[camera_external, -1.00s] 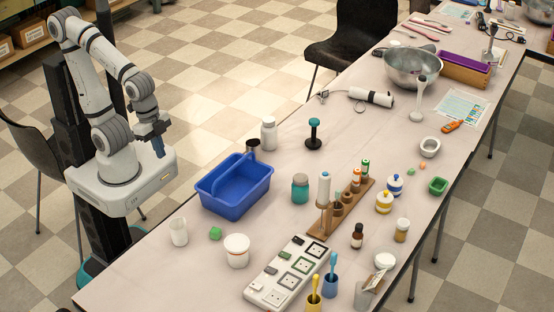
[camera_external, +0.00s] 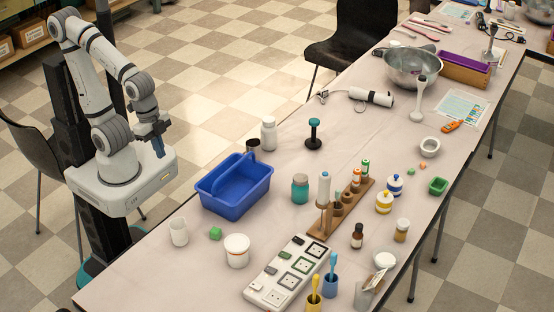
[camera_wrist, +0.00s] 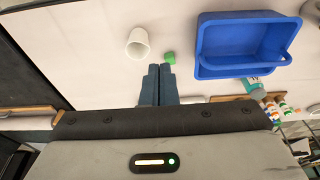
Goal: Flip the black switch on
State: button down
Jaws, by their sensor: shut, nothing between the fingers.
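A white power strip (camera_external: 268,292) lies on the table near the front, with several sockets and a row of small switches. A black switch (camera_external: 298,240) is at its far end; the other switches look dark, green and white. I cannot tell which way the black switch is tilted. My gripper (camera_external: 159,148) hangs beyond the table's left edge, above my base and well away from the strip. In the wrist view its two blue-grey fingers (camera_wrist: 158,84) are together and empty. The strip is not visible in the wrist view.
A blue caddy (camera_external: 264,186), white cup (camera_external: 179,231), green cube (camera_external: 215,233) and white tub (camera_external: 237,250) stand between my gripper and the strip. A wooden rack (camera_external: 319,229) stands beside its far end.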

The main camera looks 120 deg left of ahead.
jog(key=w+a+b, duration=0.2)
jog(key=w+b, duration=0.1)
jog(key=w, duration=0.6)
jog(key=w+a+b, duration=0.2)
jog(key=w, duration=0.8)
jog(key=b, duration=0.5)
send_over(295, 238)
jog(key=s, duration=0.3)
jog(key=s+x, duration=0.1)
jog(key=x, duration=0.6)
jog(key=shift+f, duration=0.3)
jog(key=x, duration=0.4)
jog(key=b+x, duration=0.1)
jog(key=x, duration=0.3)
jog(key=s+x, duration=0.1)
jog(key=x, duration=0.3)
jog(key=shift+w+f+b, duration=0.1)
jog(key=shift+f+b, duration=0.2)
jog(key=shift+b, duration=0.1)
jog(key=shift+f, duration=0.7)
jog(key=shift+f, duration=0.1)
